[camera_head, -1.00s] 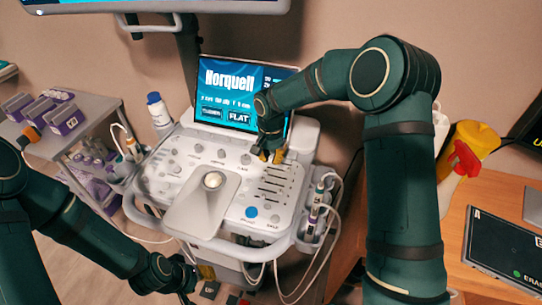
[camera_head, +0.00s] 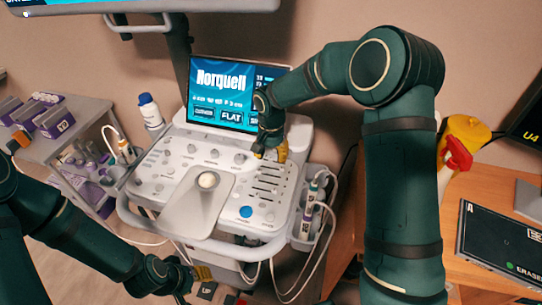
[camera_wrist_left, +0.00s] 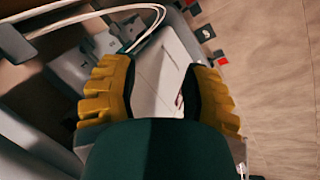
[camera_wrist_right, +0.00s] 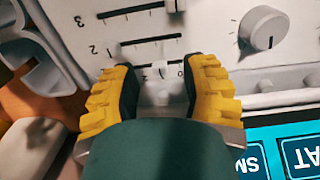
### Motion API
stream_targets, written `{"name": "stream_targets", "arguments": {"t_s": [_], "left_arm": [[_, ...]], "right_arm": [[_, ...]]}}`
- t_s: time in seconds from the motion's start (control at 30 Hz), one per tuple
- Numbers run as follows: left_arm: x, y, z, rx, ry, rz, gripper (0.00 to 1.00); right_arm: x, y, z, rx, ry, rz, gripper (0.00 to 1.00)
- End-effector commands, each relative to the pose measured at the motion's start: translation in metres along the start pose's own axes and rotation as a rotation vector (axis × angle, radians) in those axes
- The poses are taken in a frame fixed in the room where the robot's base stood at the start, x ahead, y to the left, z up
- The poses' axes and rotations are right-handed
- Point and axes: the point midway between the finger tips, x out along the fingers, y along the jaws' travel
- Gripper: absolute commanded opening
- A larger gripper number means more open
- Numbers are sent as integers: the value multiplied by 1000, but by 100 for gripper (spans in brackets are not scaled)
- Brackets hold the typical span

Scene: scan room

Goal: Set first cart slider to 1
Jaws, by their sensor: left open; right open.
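The cart (camera_head: 150,190) has a pale control panel with a bank of dark slider slots (camera_head: 268,182) on its right side. My right gripper (camera_head: 270,154) is over the far end of that bank. In the right wrist view, a small white slider knob (camera_wrist_right: 161,70) shows between the open yellow fingers of that gripper (camera_wrist_right: 160,90).
A lit screen (camera_head: 235,93) stands behind the panel, and a white bottle (camera_head: 150,112) is at its left. Probes with cables (camera_head: 312,205) hang at the right edge. A side cart (camera_head: 90,110) stands left, a wooden desk (camera_head: 490,200) right. Rotary knobs (camera_wrist_right: 262,27) are near the right gripper.

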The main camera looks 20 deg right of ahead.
Motion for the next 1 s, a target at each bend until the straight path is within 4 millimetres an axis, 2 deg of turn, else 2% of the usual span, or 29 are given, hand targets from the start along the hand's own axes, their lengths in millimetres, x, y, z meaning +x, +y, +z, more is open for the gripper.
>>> {"name": "stream_targets", "arguments": {"t_s": [0.3,0.5,0.7,1.0], "left_arm": [[0,0,0,0,0,0,47],[0,0,0,0,0,0,47],[0,0,0,0,0,0,47],[0,0,0,0,0,0,47]], "right_arm": [[-63,-1,-1,1,4,-4,45],[-96,0,0,1,2,-2,45],[-109,0,0,0,-1,-1,45],[-111,0,0,0,-1,-1,45]]}}
